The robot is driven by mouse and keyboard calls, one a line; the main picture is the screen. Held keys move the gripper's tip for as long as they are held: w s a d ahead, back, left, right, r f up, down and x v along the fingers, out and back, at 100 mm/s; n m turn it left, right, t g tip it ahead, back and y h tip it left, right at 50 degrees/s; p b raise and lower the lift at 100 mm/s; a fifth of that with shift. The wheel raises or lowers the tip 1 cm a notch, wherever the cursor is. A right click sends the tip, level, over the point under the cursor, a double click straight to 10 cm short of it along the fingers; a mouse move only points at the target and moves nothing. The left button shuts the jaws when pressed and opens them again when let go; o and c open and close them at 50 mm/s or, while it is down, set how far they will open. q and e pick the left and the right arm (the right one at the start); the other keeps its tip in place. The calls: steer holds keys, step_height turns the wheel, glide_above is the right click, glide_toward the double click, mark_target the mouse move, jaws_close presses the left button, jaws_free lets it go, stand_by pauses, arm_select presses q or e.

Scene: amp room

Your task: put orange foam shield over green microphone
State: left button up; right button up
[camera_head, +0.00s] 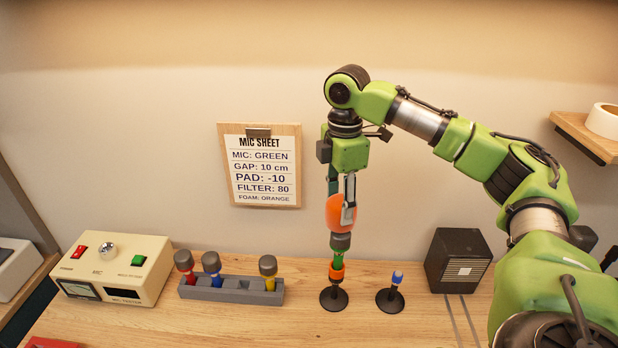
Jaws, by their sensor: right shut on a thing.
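My right gripper (343,196) points down and is shut on the orange foam shield (334,211). The green microphone (339,258) stands upright in an orange holder (336,272) on a round black base. Its grey head (341,241) is directly below the foam and still shows. The foam's lower end meets or slightly overlaps the top of the head in this view; I cannot tell whether they touch. My left gripper is out of view.
A grey rack (232,290) holds red, blue and yellow microphones, left of the stand. A second stand with a blue holder (397,278) is close on the right, before a black speaker (458,260). A cream mic box (115,268) sits left. A mic sheet (260,168) hangs behind.

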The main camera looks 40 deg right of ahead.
mark_target(339, 229)
steer(key=shift+w+a+r, duration=0.1)
steer(key=shift+w, duration=0.1)
steer(key=shift+s+a+r, duration=0.1)
steer(key=shift+s+a, duration=0.05)
steer(key=shift+s, duration=0.05)
steer(key=shift+s+f, duration=0.2)
steer(key=shift+s, duration=0.6)
steer(key=shift+s+d+f, duration=0.15)
steer(key=shift+d+f, duration=0.1)
steer(key=f, duration=0.1)
steer(key=w+f, duration=0.1)
steer(key=f, duration=0.1)
steer(key=shift+w+a, duration=0.1)
steer(key=shift+w, duration=0.1)
steer(key=shift+s+f, duration=0.35)
steer(key=shift+f, duration=0.35)
steer(key=shift+w+f, duration=0.2)
steer(key=shift+f, duration=0.95)
